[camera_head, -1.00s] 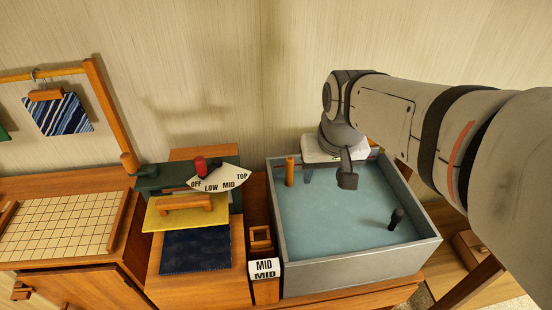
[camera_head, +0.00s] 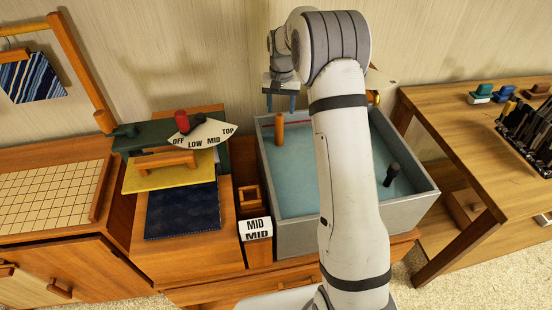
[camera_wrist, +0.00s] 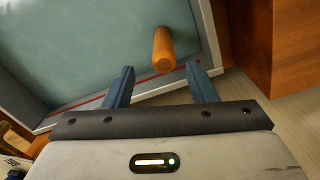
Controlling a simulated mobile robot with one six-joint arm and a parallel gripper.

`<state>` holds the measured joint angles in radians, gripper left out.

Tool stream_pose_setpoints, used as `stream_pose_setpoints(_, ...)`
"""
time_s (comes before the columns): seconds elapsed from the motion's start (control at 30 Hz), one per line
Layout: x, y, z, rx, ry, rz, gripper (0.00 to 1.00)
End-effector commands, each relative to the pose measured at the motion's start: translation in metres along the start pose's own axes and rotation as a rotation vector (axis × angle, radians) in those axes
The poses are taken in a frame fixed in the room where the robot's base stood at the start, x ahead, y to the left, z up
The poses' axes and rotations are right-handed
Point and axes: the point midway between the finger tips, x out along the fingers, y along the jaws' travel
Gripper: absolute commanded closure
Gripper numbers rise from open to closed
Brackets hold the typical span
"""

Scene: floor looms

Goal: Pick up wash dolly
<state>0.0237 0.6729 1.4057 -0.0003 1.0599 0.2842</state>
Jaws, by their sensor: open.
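An orange wooden peg (camera_head: 279,130), which looks like the wash dolly's handle, stands upright at the back left of a grey basin (camera_head: 290,238) of blue water. My gripper (camera_head: 281,105) is above and just behind it, fingers pointing down, open and empty. In the wrist view the peg (camera_wrist: 163,50) shows beyond the gap between the two blue fingers (camera_wrist: 160,70), apart from both. Anything at the peg's foot is hidden or too small to tell.
A short dark peg (camera_head: 392,172) stands at the basin's right. Left of the basin are a dial (camera_head: 203,135) and a yellow press plate (camera_head: 150,176) over a dark blue cloth (camera_head: 183,212). A wooden table (camera_head: 450,120) stands to the right.

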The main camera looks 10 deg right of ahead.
Motion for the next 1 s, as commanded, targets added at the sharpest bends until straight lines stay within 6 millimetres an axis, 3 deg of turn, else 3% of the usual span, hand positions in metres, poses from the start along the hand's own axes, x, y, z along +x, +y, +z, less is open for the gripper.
stream_pose_setpoints(0.6, 0.076, -0.005, 0.000, 0.004, -0.005, 0.001, 0.49)
stream_pose_setpoints(0.9, 0.082, -0.004, 0.000, 0.004, -0.003, 0.001, 0.49)
stream_pose_setpoints(1.0, 0.081, -0.004, 0.000, 0.005, -0.003, 0.001, 0.56)
